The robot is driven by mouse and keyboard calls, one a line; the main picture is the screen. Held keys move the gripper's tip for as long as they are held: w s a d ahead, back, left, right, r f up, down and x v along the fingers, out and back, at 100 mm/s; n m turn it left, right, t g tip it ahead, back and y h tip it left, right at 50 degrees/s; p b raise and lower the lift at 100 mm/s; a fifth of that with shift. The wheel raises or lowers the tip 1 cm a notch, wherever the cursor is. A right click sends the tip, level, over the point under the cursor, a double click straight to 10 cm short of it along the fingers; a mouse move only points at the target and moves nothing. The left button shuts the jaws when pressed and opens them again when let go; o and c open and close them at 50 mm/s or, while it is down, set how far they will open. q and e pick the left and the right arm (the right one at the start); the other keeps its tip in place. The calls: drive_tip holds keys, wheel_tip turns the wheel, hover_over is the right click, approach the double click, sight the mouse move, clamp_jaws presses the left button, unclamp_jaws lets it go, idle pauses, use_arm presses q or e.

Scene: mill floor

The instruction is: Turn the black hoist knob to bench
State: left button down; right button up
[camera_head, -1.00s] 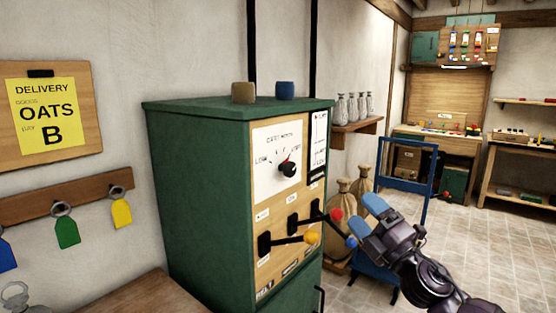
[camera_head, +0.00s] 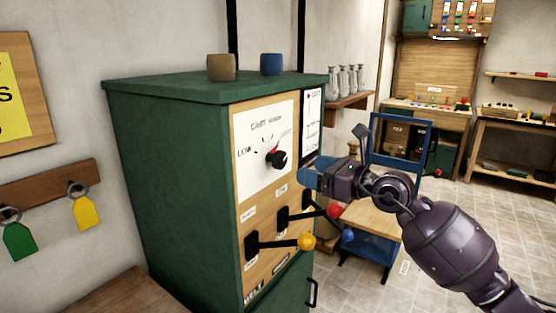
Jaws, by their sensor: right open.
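The black knob (camera_head: 279,159) with a red mark sits on a white dial plate (camera_head: 256,178) on the front of a green cabinet (camera_head: 170,190). The small lettering around the dial is mostly too small to read, so I cannot tell which label the knob points to. My right gripper (camera_head: 316,175), with blue fingertips, is open, a little right of and below the knob and apart from it in the picture. Its fingers are seen nearly side on. My left gripper is not in view.
Below the dial, levers with a yellow ball (camera_head: 306,241), a red ball (camera_head: 334,211) and a blue ball (camera_head: 348,236) stick out near my right arm. A brown cup (camera_head: 221,68) and a blue cup (camera_head: 270,64) stand on the cabinet. A blue-framed cart (camera_head: 372,255) stands behind.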

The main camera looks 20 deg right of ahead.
sight(283, 162)
drive_tip(key=x, duration=0.9)
drive_tip(key=shift+w+a, duration=0.25)
drive_tip(key=shift+w, duration=0.1)
drive_tip(key=c, duration=0.9)
